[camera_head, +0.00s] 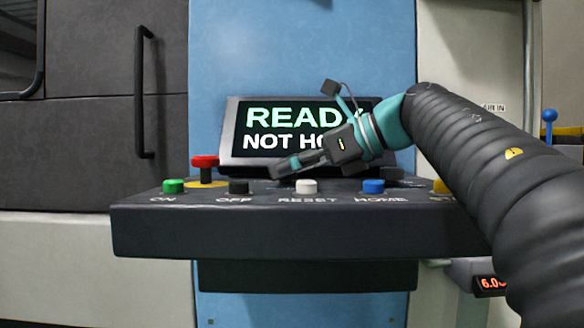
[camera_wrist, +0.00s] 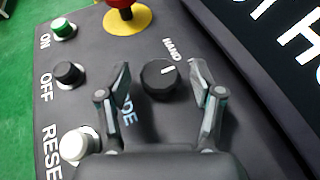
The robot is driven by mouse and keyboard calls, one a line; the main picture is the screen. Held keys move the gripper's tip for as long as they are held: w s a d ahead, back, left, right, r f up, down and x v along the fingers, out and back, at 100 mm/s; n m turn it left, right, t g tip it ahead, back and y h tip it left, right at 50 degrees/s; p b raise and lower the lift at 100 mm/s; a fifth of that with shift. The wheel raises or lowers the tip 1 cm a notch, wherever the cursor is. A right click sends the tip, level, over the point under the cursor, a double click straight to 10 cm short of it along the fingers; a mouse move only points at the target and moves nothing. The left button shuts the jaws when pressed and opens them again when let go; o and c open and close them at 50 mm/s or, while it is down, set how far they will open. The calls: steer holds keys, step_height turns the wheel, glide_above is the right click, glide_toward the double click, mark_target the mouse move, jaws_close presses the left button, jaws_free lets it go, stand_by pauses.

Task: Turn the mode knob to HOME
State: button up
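The mode knob (camera_wrist: 159,80) is a round black knob with a white pointer line, seen in the wrist view. Its line points toward the HAND label (camera_wrist: 172,49). Part of a label ending in "DE" shows beside the knob, partly covered by a finger. No HOME mark by the knob is visible in this view. My gripper (camera_wrist: 161,72) is open, with one finger on each side of the knob and gaps between. In the head view my gripper (camera_head: 277,168) is low over the panel, and I cannot make out the knob there.
The panel (camera_head: 290,228) carries a green ON button (camera_head: 173,186), black OFF button (camera_head: 238,187), white RESET button (camera_head: 306,186), blue HOME button (camera_head: 373,186) and red mushroom button (camera_head: 204,162). The screen (camera_head: 240,150) behind reads READY and a partly covered NOT HO line.

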steer(key=c, duration=1.1)
steer(key=shift+o, duration=0.2)
steer(key=shift+w+d+r+n+g+p, duration=0.1)
steer(key=shift+w+r+n+g+p, duration=0.05)
steer(key=shift+n+g+p, duration=0.45)
steer(key=shift+n+g+y+p, duration=0.55)
steer(key=shift+n+g, duration=0.15)
steer(key=shift+g, duration=0.1)
steer(key=o, duration=1.1)
steer(key=shift+o, duration=0.2)
step_height(320, 180, up, 4)
glide_above(360, 186)
steer(key=shift+s+r, duration=0.15)
steer(key=shift+s, duration=0.1)
